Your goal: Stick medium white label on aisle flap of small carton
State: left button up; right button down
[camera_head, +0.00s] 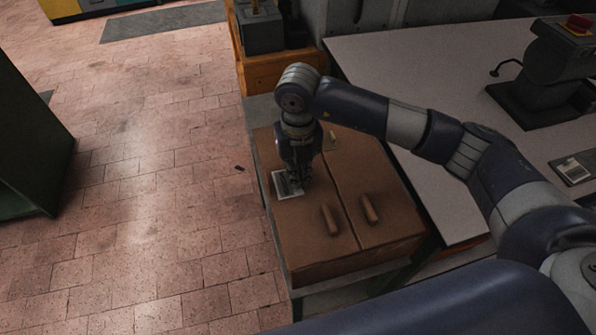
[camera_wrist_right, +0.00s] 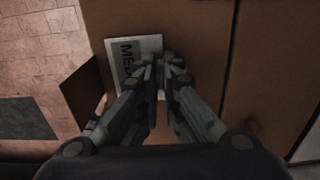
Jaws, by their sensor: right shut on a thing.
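The white label (camera_head: 285,186) lies against the left, floor-side flap (camera_head: 300,232) of the brown carton (camera_head: 335,268), near that flap's outer edge. In the wrist view, the label (camera_wrist_right: 126,52) shows dark print starting with "ME"; the rest is hidden behind my fingers. My right gripper (camera_head: 298,180) points down over the flap, shut on the label's near right part. Its fingertips also show in the wrist view (camera_wrist_right: 164,66). Whether the label is stuck flat or only touching, I cannot tell. My left gripper is not in view.
Two brown handle-like pieces (camera_head: 370,208) rest on the carton's top. The carton stands on a grey stand (camera_head: 262,108). A pale worktable (camera_head: 430,65) with a dark machine (camera_head: 545,75) is at right. An orange crate (camera_head: 250,68) stands behind. The tiled floor at left is mostly clear.

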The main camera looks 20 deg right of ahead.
jog(key=shift+s+f, duration=0.1)
jog(key=shift+f, duration=0.05)
jog(key=c, duration=1.7)
grip_release()
jog(key=o, duration=0.5)
jog(key=shift+r+p, duration=1.9)
jog(key=shift+r, duration=1.75)
jog(key=shift+f, duration=0.1)
